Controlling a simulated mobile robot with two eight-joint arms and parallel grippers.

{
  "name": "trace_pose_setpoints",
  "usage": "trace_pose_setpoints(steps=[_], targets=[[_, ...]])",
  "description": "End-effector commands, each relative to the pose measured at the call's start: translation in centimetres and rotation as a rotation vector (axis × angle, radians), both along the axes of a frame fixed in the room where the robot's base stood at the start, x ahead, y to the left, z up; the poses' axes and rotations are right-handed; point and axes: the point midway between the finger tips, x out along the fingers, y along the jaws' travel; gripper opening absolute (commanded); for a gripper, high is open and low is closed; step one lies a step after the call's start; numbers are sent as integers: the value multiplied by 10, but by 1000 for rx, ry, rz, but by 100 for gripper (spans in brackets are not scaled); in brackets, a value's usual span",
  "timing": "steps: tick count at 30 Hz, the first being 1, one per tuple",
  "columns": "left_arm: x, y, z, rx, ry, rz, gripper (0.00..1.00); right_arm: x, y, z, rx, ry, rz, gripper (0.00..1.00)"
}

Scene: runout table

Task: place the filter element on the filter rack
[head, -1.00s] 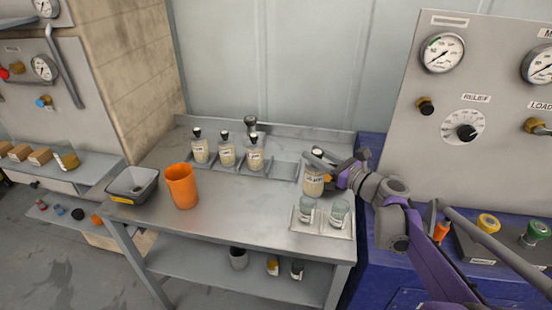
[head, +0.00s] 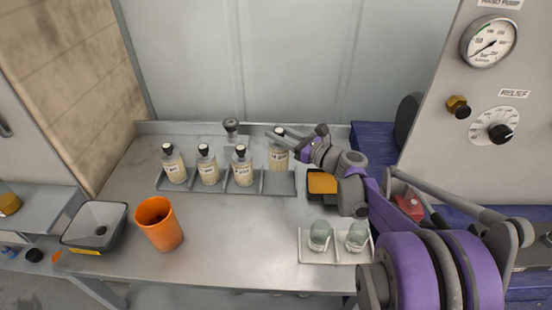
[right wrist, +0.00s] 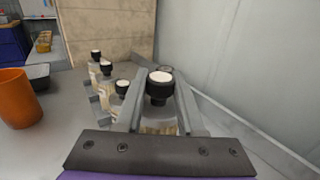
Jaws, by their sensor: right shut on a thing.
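My right gripper (head: 284,136) is shut on a clear labelled bottle (head: 279,158) with a black cap and pale contents. The bottle looks upright at the right end of a grey rack (head: 281,185), over or just behind its empty right compartment; I cannot tell whether it touches. In the right wrist view the bottle's cap (right wrist: 160,83) shows between the two fingers. Three similar bottles (head: 208,166) stand in the other rack compartments to the left. I cannot make out anything that is clearly a filter element. My left gripper is not in view.
An orange cup (head: 159,224) and a dark-rimmed grey tray (head: 94,226) stand at the left. Two glasses stand on a white tray (head: 333,257) at the front right. A dark orange-topped box (head: 321,184) is right of the rack. A grey round-topped thing (head: 231,127) is behind it.

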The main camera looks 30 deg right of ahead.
Motion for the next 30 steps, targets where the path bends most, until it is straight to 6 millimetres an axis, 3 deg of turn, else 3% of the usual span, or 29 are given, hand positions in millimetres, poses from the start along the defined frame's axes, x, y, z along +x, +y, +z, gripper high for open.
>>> trace_pose_setpoints(steps=[13,26,27,30], targets=[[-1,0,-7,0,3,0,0,0,0,-58,1,-1,1,0],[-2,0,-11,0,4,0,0,0,0,-66,0,0,0,0],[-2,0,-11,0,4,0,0,0,0,-67,0,0,0,39],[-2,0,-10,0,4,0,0,0,0,-66,0,0,0,57]])
